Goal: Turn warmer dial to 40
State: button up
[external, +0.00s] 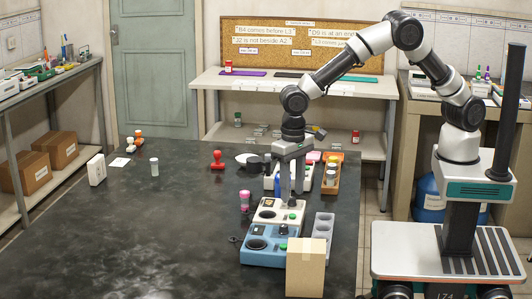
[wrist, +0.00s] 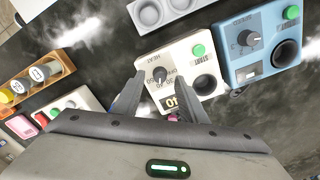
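The warmer is a cream box (wrist: 200,62) with a black dial marked HEAT (wrist: 160,75), a green START button (wrist: 198,50), a dark round well and a small yellow display (wrist: 172,101). It also shows in the external view (external: 266,215) on the dark table. My gripper (wrist: 159,84) points down over the warmer, its two fingers apart on either side of the dial in the wrist view. I cannot tell whether they touch it. The dial's exact setting is too small to read. In the external view my gripper (external: 291,192) hides part of the warmer.
A blue box with a SPEED dial (wrist: 258,45) stands close beside the warmer. A grey tray with wells (external: 323,235) and a cardboard box (external: 306,267) are near its right. A wooden rack of vials (external: 331,175) stands behind. The table's left front is clear.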

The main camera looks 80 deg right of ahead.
aim_at(292, 198)
notch_tip(292, 198, up, 16)
jog(key=shift+p, duration=0.4)
jog(key=s+d+r+n+t+p, duration=0.1)
jog(key=s+d+r+n+p, duration=0.1)
jog(key=s+d+r, duration=0.5)
jog(key=s+d+r+n+t+p, duration=0.1)
jog(key=s+d+r+n+t, duration=0.1)
jog(key=s+d, duration=0.6)
jog(key=s+d+r+n+t+p, duration=0.2)
jog(key=s+d+r, duration=0.2)
jog(key=s+d, duration=0.3)
jog(key=s, duration=0.3)
jog(key=shift+s+d+n+t, duration=0.3)
jog(key=shift+s+d, duration=0.05)
jog(key=shift+d, duration=0.05)
jog(key=shift+r, duration=0.1)
notch_tip(292, 198, down, 28)
jog(key=b, duration=2.8)
jog(key=shift+f, duration=0.2)
